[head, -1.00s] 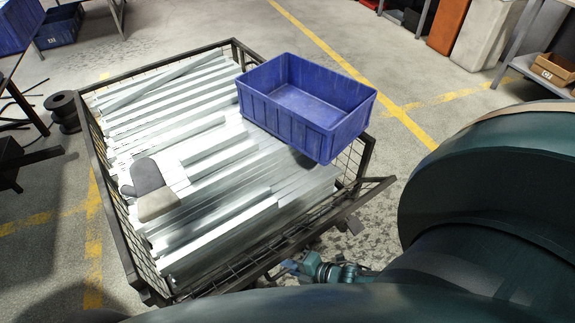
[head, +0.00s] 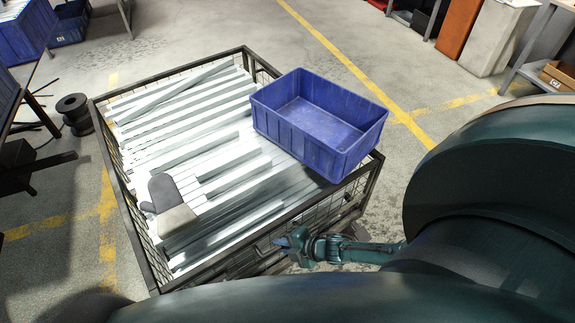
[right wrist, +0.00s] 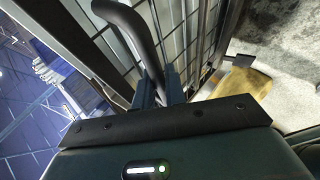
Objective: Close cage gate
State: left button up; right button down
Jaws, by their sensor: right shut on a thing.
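The wire-mesh cage (head: 127,200) has a dark metal frame and is full of galvanized brackets (head: 190,110). Its gate (head: 330,203) is on the near right side, in the head view. The gate's top rail now lies about in line with the cage rim; whether it is latched I cannot tell. My right gripper (head: 292,243) is at the outside of the gate, near its middle. In the right wrist view its fingers (right wrist: 160,90) are shut on a curved dark handle (right wrist: 132,22) beside the gate mesh. My left gripper is not in view.
A blue bin (head: 318,120) rests on the brackets and cage edge at the right. A black spool (head: 73,113) stands on the floor left of the cage. Floor right of the cage is open.

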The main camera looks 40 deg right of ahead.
jog(key=shift+w+r, duration=0.25)
jog(key=shift+w, duration=0.2)
jog(key=c, duration=1.5)
grip_release()
jog(key=shift+f, duration=0.1)
jog(key=shift+o, duration=0.2)
jog(key=shift+s, duration=0.1)
jog(key=shift+s, duration=0.15)
pick_arm(q)
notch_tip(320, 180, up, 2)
jog(key=p, duration=0.3)
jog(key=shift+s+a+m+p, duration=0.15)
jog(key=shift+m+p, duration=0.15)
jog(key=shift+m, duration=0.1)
pick_arm(e)
jog(key=v, duration=1.2)
jog(key=shift+s+r, duration=0.25)
jog(key=shift+r, duration=0.1)
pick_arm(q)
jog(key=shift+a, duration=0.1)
pick_arm(e)
jog(key=shift+d, duration=0.1)
